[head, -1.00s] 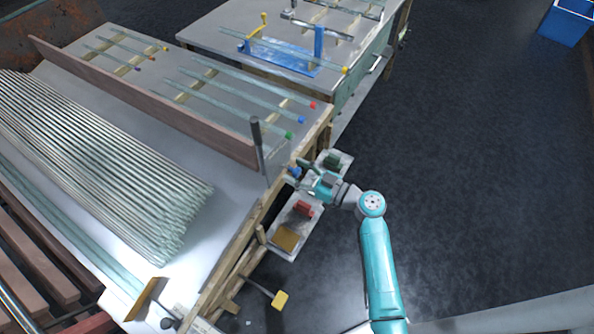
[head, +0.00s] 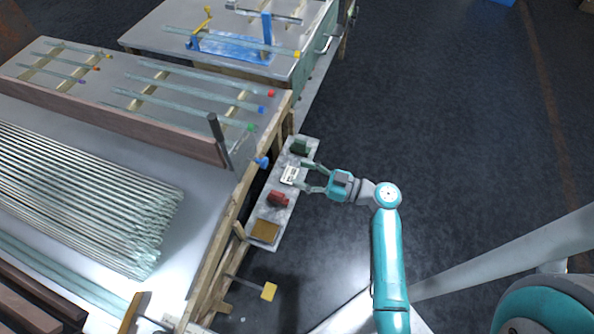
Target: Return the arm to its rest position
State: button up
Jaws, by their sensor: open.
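My gripper (head: 306,177) is open and empty. It hangs over a narrow grey shelf (head: 286,214) beside the wooden table edge, its fingers pointing left. My teal arm (head: 388,250) comes up from the bottom of the view and bends left at the elbow. A small whitish block (head: 289,174) shows on the shelf just beyond the fingertips; I cannot tell whether they touch it.
On the shelf are a green block (head: 299,146), a red block (head: 278,198) and a brown pad (head: 265,231). Glass tubes (head: 85,190) cover the table at left. A post (head: 217,138) stands near its edge. A blue stand (head: 235,47) is behind.

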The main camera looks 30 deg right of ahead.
jog(key=shift+s, duration=0.1)
dwell(0.5)
jog(key=s+a+f+m+g+h, duration=0.2)
jog(key=s+a+f+m+h, duration=0.3)
jog(key=s+a+f, duration=0.3)
jog(key=s+f+m+g+h, duration=0.1)
jog(key=s+f+m+h, duration=0.25)
jog(key=s, duration=0.55)
jog(key=s+r+t+h, duration=0.1)
jog(key=s+r, duration=0.6)
jog(key=r, duration=0.3)
jog(key=s+r+n+t+h, duration=0.1)
jog(key=s+r+t, duration=0.1)
jog(key=s+r, duration=0.6)
notch_tip(320, 180, up, 2)
jog(key=shift+r, duration=0.1)
